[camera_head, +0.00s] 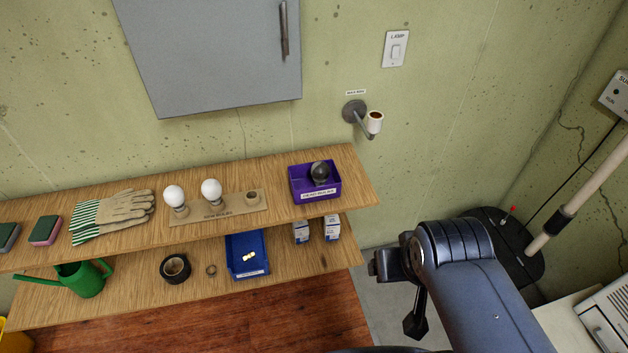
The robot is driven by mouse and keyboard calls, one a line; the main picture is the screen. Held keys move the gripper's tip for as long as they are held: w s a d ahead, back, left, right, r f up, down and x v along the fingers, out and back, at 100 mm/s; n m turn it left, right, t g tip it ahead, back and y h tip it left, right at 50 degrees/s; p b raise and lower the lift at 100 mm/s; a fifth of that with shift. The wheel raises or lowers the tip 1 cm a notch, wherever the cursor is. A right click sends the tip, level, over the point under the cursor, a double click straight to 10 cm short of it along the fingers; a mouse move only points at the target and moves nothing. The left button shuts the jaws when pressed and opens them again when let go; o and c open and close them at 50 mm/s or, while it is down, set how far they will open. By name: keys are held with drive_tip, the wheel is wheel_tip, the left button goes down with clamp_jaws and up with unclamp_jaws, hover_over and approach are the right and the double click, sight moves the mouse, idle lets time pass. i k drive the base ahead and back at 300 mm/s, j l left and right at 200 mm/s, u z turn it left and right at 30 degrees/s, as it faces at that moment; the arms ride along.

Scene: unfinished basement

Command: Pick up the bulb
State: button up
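Two white bulbs stand upright in a tan wooden holder (236,209) on the upper shelf: the left bulb (174,195) and the right bulb (211,189). The holder's third seat, at its right end, is empty. A dark grey bulb (320,172) lies in a purple bin (301,194) labelled "DEAD BULBS", right of the holder. A wall lamp (356,111) has an empty upward socket. My gripper (415,326) appears as a dark part below my arm's bend, right of the shelves and away from the bulbs. Its fingers cannot be made out clearly.
The upper shelf (352,186) also holds gloves (118,213) and sponges (46,230). Below are a watering can (84,280), black tape (175,268), a blue tray (240,270) and small boxes (332,228). A grey cabinet (210,50) overhangs the left shelf.

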sight(174, 195)
drive_tip(key=u, duration=1.4)
